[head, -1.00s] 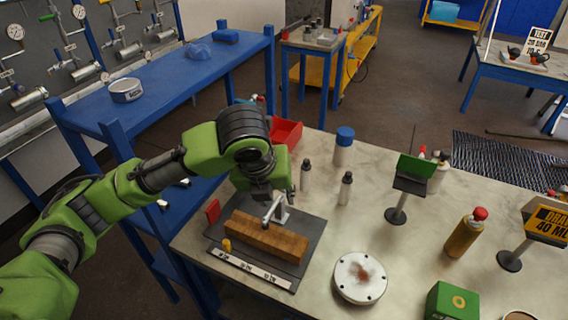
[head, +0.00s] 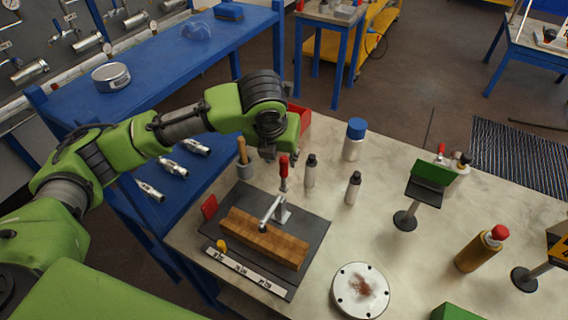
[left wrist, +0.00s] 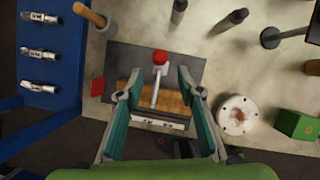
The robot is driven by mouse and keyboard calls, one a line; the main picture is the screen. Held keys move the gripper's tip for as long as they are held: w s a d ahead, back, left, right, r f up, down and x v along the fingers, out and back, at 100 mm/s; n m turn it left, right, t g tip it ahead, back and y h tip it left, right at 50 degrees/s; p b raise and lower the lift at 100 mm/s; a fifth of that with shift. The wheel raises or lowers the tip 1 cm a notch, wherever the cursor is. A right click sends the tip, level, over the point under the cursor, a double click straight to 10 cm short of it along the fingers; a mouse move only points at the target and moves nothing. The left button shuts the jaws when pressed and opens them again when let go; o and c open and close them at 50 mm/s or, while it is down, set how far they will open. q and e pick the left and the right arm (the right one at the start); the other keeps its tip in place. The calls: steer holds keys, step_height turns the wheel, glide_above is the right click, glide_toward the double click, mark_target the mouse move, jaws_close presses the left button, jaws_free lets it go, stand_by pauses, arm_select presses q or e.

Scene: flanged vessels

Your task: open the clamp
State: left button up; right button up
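The clamp (head: 281,213) is mounted on a dark plate (head: 315,225). Its red handle (head: 283,168) stands upright, and its metal arm reaches over a wooden block (head: 250,235), with the tip at the block's top. My left gripper (head: 268,153) is above and behind the clamp, near the handle's top but apart from it as far as I can tell. In the left wrist view its two teal fingers (left wrist: 152,85) are spread wide and empty, with the red handle (left wrist: 160,57) seen end-on between and beyond the tips. My right gripper is not in view.
Two dark-capped bottles (head: 310,172) and a blue-capped bottle (head: 354,140) stand right of the clamp. A wooden-handled tool in a cup (head: 244,168) stands left of it. A white flange (head: 361,290) lies front right. A green sign on a stand (head: 432,172) is farther right.

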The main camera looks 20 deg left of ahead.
mark_target(284, 167)
arm_select(q)
steer(key=x, duration=0.4)
steer(key=shift+p, duration=0.3)
steer(key=x, duration=0.4)
steer(key=shift+w+p, duration=0.1)
steer(key=shift+p, duration=0.2)
steer(key=shift+w+f, duration=0.1)
steer(key=shift+f, duration=0.05)
steer(key=shift+c, duration=0.3)
jaws_close()
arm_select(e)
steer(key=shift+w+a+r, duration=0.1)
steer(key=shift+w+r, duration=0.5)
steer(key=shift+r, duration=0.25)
